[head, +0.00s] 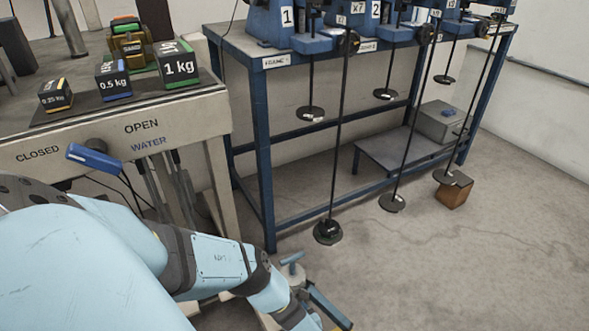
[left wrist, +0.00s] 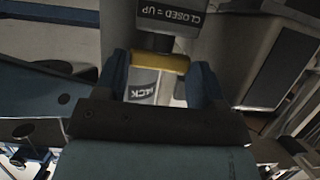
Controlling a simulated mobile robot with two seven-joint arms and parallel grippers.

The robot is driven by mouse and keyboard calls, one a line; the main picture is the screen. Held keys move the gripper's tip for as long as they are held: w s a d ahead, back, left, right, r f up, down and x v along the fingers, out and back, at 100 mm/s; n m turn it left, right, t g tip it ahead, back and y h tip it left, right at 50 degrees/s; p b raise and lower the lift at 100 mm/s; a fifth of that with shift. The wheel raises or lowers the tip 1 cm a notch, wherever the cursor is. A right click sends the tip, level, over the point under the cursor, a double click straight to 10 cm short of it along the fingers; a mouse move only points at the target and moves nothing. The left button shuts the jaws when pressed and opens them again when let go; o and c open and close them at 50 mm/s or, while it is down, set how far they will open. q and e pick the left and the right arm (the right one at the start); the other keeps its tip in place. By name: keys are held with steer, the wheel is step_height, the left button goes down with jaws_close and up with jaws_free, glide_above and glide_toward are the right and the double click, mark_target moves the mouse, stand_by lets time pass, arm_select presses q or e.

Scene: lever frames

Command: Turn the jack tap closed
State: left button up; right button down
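The jack tap shows in the left wrist view as a short yellow bar (left wrist: 160,62) below a dark label (left wrist: 170,17) reading CLOSED = UP. A pale part (left wrist: 150,82) marked JACK sits behind it. My left gripper (left wrist: 160,80) has its two blue fingers well apart, one on each side of the yellow bar. The bar spans most of the gap; whether the fingers touch it I cannot tell. In the head view my light blue left arm runs down to the bottom edge, and its gripper is out of frame. My right gripper is in neither view.
A blue water lever (head: 95,158) is on the bench front, between the words CLOSED and OPEN. Several weights stand on a black mat (head: 115,106). A blue frame table (head: 262,150) has rods with discs hanging. Floor at right is clear.

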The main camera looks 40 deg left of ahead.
arm_select(q)
steer(key=shift+c, duration=0.6)
steer(key=shift+s+m+t+h+p, duration=0.1)
steer(key=shift+m+t+h+p, duration=0.25)
steer(key=shift+m+t, duration=0.5)
steer(key=o, duration=0.6)
steer(key=shift+o, duration=0.2)
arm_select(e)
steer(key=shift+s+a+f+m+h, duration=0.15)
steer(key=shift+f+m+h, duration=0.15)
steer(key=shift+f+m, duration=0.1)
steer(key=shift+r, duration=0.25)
